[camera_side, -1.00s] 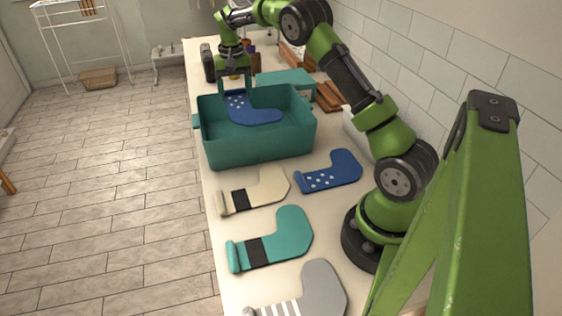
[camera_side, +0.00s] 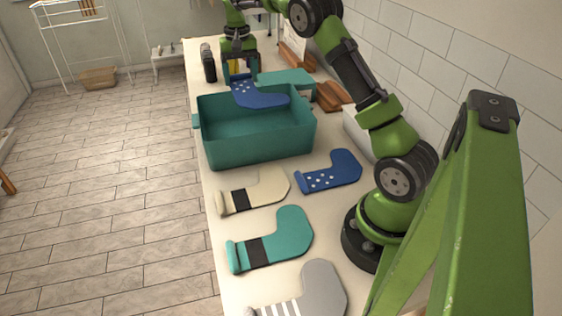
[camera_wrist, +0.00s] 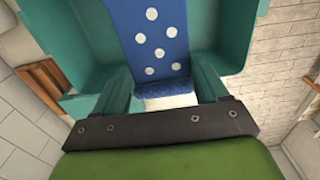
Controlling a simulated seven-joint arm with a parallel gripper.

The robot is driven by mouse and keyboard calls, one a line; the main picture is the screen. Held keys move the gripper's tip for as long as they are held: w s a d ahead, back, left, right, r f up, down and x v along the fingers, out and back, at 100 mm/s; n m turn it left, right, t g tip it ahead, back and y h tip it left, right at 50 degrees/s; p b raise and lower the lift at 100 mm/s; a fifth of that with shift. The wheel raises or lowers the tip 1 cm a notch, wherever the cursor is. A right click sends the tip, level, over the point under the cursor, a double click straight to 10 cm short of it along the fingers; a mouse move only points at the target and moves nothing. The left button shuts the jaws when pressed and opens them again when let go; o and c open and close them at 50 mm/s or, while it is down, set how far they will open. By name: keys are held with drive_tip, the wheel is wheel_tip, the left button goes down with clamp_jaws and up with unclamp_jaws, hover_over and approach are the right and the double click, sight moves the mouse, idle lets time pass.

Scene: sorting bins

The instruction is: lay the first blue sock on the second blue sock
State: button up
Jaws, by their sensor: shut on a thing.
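A blue sock with white dots (camera_side: 262,96) is held by its cuff in my gripper (camera_side: 240,74), above the far rim of the teal bin (camera_side: 262,147). In the wrist view the sock (camera_wrist: 154,40) hangs out between the two fingers of my gripper (camera_wrist: 168,92), which are shut on its cuff. A second blue sock with white dots (camera_side: 332,170) lies flat on the counter, right of the bin's near corner. The part of the bin interior behind the held sock is hidden.
On the counter in front of the bin lie a cream sock (camera_side: 258,188), a teal sock (camera_side: 275,237) and a grey sock (camera_side: 318,288). A teal box (camera_side: 284,79) and brown wooden pieces (camera_side: 332,96) stand behind the bin. A tiled wall (camera_side: 470,65) runs along the right.

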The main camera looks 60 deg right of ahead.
wheel_tip(320, 180, up, 14)
idle(0.7)
idle(0.4)
drive_tip(key=shift+d+f, duration=0.1)
drive_tip(key=shift+f, duration=0.05)
